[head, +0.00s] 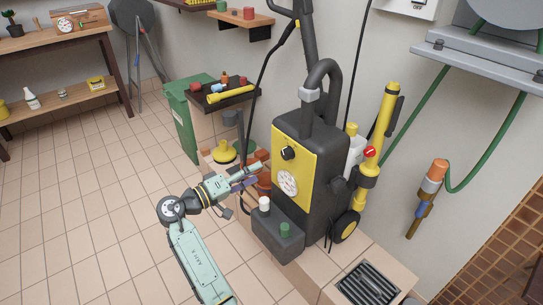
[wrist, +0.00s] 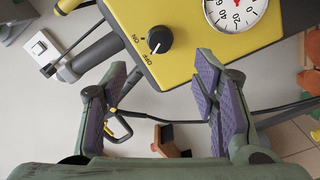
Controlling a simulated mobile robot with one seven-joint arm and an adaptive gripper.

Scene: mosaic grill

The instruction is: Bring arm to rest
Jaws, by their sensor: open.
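My gripper (head: 252,176) is open and empty, held out at the left of the pressure washer (head: 325,150). In the wrist view, the spread purple-padded fingers of my gripper (wrist: 160,78) frame the lower edge of the washer's yellow panel (wrist: 200,45). The panel's black knob (wrist: 160,40) lies beyond and between the fingertips, apparently untouched. Its white mark points towards the OFF label. A white pressure gauge (wrist: 235,10) is beside the knob. My arm is bent at the elbow and reaches right.
A green bin (head: 182,125) and a dark tray (head: 225,95) with small items stand behind my gripper. A wooden shelf unit (head: 60,100) is at the far left. A floor grate (head: 368,285) is at the front right. The tiled floor on the left is clear.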

